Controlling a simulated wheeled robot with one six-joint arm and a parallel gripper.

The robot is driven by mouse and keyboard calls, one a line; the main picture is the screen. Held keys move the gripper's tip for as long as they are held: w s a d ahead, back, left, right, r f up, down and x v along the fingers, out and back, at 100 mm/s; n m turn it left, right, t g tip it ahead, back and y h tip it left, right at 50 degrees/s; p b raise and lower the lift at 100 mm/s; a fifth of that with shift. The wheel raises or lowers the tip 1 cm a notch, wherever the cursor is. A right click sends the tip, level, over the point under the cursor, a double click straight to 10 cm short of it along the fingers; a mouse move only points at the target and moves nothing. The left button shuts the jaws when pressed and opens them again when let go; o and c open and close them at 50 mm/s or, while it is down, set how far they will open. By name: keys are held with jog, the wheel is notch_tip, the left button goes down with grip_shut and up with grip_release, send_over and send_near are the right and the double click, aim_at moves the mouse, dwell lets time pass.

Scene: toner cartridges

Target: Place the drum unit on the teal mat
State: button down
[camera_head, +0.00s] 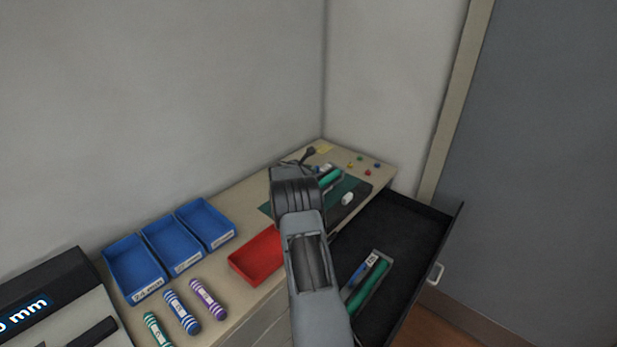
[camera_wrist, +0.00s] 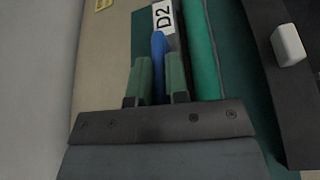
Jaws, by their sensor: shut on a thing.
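A drum unit with a green cylinder (camera_wrist: 203,50), a blue grip bar (camera_wrist: 158,48) and a D2 label is in my gripper (camera_wrist: 160,80). The two fingers are shut on its blue bar. In the head view its green cylinder (camera_head: 330,178) shows just past my wrist, over the teal mat (camera_head: 345,188). The mat also shows beside the cylinder in the wrist view (camera_wrist: 233,60). I cannot tell whether the unit touches the mat. My wrist hides part of both in the head view. Another green drum unit with a blue bar (camera_head: 368,284) lies in the open drawer.
The black drawer (camera_head: 410,225) stands open at the right. A red tray (camera_head: 256,256), blue bins (camera_head: 172,243) and striped cartridges (camera_head: 181,313) are on the left. Small coloured pieces lie at the back.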

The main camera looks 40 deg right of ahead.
jog(key=shift+w+f, duration=0.15)
jog(key=shift+w, duration=0.1)
jog(key=shift+w+f+p, duration=0.1)
jog(key=shift+f+p, duration=0.75)
jog(key=shift+f, duration=0.85)
jog(key=c, duration=1.1)
grip_release()
jog(key=shift+f, duration=0.1)
